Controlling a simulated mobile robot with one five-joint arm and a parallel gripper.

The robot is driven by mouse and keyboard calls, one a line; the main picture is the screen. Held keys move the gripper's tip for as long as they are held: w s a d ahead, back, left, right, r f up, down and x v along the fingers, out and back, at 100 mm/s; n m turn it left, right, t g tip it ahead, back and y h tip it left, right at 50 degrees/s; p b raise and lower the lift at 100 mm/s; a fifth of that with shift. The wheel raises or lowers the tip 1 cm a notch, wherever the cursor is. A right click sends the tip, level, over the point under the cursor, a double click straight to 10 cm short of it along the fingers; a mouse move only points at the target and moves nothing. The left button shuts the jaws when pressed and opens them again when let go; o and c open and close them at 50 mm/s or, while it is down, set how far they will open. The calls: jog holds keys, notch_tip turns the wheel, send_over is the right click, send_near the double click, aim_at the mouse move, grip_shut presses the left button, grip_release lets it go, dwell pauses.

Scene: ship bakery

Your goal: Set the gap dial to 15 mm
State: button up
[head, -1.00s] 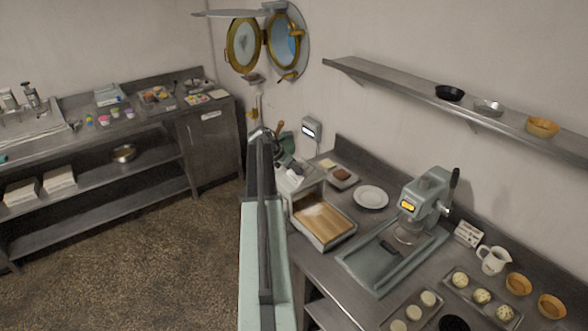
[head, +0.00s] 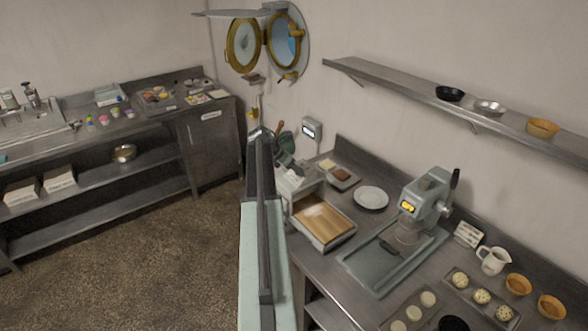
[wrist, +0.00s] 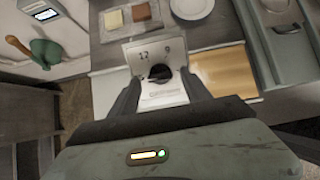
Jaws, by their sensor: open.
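The gap dial (wrist: 160,73) is a small dark round knob on a pale plate (wrist: 163,92) in the wrist view. The plate carries the numbers 12 at upper left and 9 at upper right; the other marks and the dial's pointer are too small or hidden to read. My gripper (wrist: 160,83) is open, with one finger on each side of the dial. I cannot tell whether the fingers touch it. In the head view the machine (head: 300,185) with a wooden-coloured bed (head: 323,222) stands beside my arm; the dial is hidden there.
A grey press (head: 425,200) with a lit display stands right of the machine. A white plate (head: 371,197) and a small tray (head: 343,177) lie behind. A green tool with a wooden handle (wrist: 45,50) is near the wall. The floor (head: 150,270) at left is clear.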

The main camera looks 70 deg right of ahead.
jog(key=p+v, duration=0.5)
jog(key=v, duration=0.2)
jog(key=shift+a+r, duration=0.15)
jog(key=shift+a, duration=0.05)
jog(key=shift+w, duration=0.1)
